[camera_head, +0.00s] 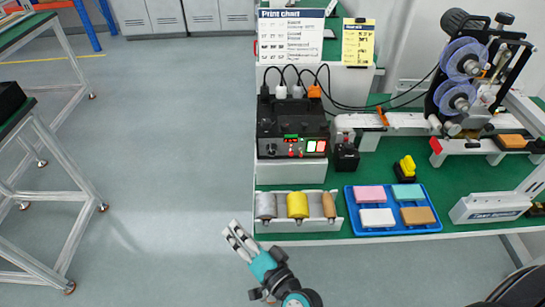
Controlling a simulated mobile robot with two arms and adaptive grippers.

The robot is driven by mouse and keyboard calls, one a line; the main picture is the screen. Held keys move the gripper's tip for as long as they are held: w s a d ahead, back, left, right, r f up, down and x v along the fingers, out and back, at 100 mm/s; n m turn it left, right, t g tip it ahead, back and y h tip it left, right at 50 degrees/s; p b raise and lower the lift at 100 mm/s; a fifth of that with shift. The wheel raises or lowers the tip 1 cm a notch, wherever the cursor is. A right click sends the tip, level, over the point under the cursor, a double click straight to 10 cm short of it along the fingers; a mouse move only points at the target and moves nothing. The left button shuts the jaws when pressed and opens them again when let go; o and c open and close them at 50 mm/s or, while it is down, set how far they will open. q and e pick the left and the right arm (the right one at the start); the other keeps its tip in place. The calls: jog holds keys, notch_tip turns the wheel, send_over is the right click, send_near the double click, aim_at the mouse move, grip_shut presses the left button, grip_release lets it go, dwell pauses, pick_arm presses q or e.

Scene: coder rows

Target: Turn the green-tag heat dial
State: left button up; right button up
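The black control box (292,122) stands on a white stand at the left end of the green bench. My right gripper (231,228) is in front of the bench's left edge, below and left of the box in the picture. Its two fingers are apart with nothing between them, and it touches nothing. My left gripper is not in view.
A holder with grey, yellow and brown rolls (297,205) stands on the bench between my gripper and the box. A blue tray (394,227) of coloured blocks lies to its right. A spool machine (462,80) stands at the back right.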

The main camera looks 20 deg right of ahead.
jog(key=w+d+r+m+t+h, duration=0.1)
jog(key=d+r+m+t+h, duration=0.25)
jog(key=r+m, duration=0.35)
jog(key=m+g+h, duration=0.2)
jog(key=m+h, duration=0.6)
jog(key=m, duration=0.2)
send_near(272, 153)
jog(key=p+x, duration=0.2)
jog(key=x, duration=0.7)
jog(key=shift+c, duration=0.4)
grip_shut()
